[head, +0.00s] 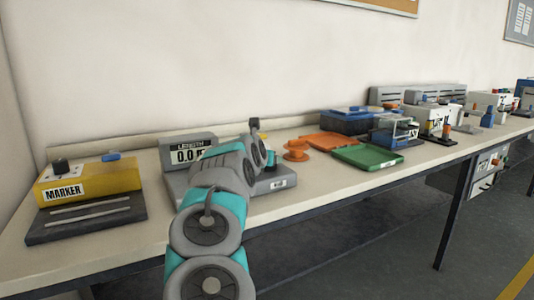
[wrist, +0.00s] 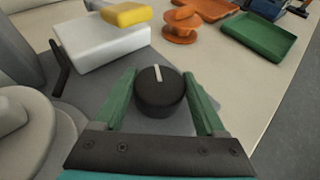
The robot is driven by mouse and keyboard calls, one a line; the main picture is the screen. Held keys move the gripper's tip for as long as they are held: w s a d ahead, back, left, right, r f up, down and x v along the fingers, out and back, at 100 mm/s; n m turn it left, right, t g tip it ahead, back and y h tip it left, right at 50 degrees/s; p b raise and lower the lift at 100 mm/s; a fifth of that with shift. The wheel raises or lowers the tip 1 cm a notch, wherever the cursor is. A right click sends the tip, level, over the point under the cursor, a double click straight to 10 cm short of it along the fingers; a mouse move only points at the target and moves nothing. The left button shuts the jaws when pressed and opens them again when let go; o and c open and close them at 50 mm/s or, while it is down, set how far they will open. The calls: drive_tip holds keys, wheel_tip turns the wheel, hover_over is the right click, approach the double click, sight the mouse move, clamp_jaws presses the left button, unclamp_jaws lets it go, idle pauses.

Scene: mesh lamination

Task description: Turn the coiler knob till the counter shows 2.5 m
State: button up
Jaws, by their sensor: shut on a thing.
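The coiler (head: 270,184) is a grey machine on the bench, with a counter display (head: 188,152) at its back left. The display is labelled LENGTH and reads about 0.0, its right end hidden behind my arm. The black coiler knob (wrist: 159,92) with a white pointer line shows in the wrist view. The pointer points nearly straight up in that picture, tilted slightly left. My gripper (wrist: 161,98) has its green fingers on both sides of the knob and is shut on it. In the head view my arm hides the knob and the fingers.
A yellow MARKER machine (head: 92,184) stands left of the coiler. An orange spool (head: 296,151), an orange tray (head: 328,141) and a green tray (head: 367,157) lie to the right, with more machines beyond. The bench's front strip right of the coiler is clear.

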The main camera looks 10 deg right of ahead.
drive_tip(key=shift+a+m+g+h, duration=0.1)
drive_tip(key=shift+m+g+h, duration=0.4)
drive_tip(key=shift+m+h, duration=0.55)
drive_tip(key=shift+m+g+h, duration=0.5)
drive_tip(key=shift+m+h, duration=0.15)
drive_tip(key=shift+h, duration=0.1)
drive_tip(key=o, duration=1.3)
drive_tip(key=shift+b+v, duration=0.45)
drive_tip(key=shift+v, duration=3.4)
drive_tip(key=shift+r, duration=0.1)
